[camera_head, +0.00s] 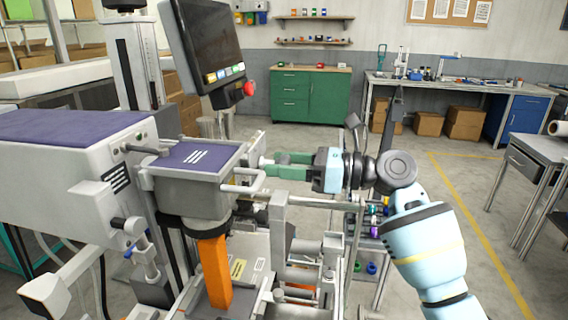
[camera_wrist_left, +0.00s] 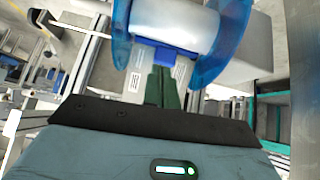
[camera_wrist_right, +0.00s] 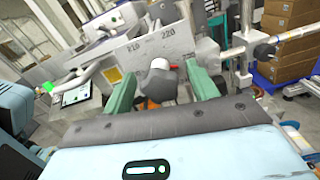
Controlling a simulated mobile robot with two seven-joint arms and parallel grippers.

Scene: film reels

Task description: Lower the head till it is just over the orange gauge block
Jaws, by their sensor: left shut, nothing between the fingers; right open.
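The machine's grey head (camera_head: 190,190) with a purple top hangs on the left side of the head view. Under its black collar the orange gauge block (camera_head: 213,272) stands upright on the machine's bed; I cannot tell the gap between them. My right gripper (camera_head: 270,165) has green fingers close to the right of the head, by a pale bar handle (camera_head: 243,185). The right wrist view shows these fingers (camera_wrist_right: 160,95) open, with a pale rounded knob (camera_wrist_right: 158,72) beyond and between them. My left gripper (camera_wrist_left: 162,85) is shut and empty, seen only in the left wrist view.
A dark screen (camera_head: 205,45) with a red button hangs above the head. A large purple-topped machine body (camera_head: 70,150) stands left. A green cabinet (camera_head: 310,95) and workbench (camera_head: 450,85) are at the back.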

